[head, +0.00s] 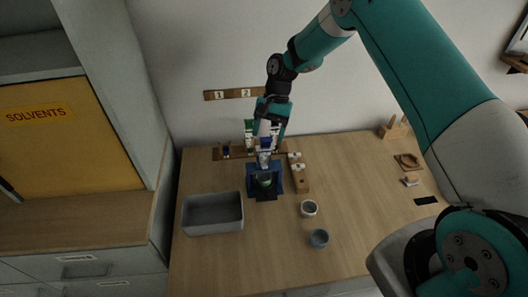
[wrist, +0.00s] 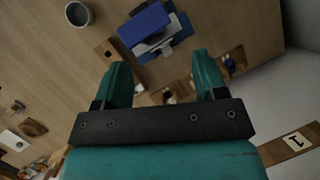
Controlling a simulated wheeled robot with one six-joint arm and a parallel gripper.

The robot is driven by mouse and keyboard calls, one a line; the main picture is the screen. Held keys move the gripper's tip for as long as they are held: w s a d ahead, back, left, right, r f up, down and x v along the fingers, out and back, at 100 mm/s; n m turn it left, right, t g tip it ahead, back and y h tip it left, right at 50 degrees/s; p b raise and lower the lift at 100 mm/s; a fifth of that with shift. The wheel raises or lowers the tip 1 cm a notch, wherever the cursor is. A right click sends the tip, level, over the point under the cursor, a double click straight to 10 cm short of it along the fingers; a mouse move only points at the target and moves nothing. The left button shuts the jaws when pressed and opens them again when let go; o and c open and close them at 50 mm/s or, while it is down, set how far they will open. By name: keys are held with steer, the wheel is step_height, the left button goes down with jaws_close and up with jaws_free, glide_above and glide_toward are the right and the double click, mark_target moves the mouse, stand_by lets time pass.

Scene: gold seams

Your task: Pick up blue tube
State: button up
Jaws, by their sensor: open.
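A small dark blue item that looks like the blue tube (head: 226,151) stands in the left part of a wooden rack (head: 217,154) along the wall. It also shows in the wrist view (wrist: 229,65), right of my fingers. My gripper (head: 263,140) hangs near the wall, to the right of that item, over the back of the table. In the wrist view my gripper (wrist: 160,68) has its two teal fingers spread wide, with nothing held between them. Part of the rack and small pale items show beyond the gap. My gripper and wrist hide the rack's middle in the head view.
A blue and white device (head: 264,190) stands just in front of my gripper. A wooden block (head: 300,180) is right of it. A grey bin (head: 213,228) is front left, and two small cups (head: 309,208) (head: 319,239) are front right.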

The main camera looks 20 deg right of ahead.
mark_target(265, 153)
steer(key=p+x, duration=0.3)
steer(key=x, duration=0.1)
steer(key=shift+f, duration=0.15)
steer(key=shift+s+f, duration=0.1)
steer(key=shift+f, duration=0.4)
steer(key=c, duration=0.8)
steer(key=shift+c, duration=0.5)
steer(key=shift+r, duration=0.2)
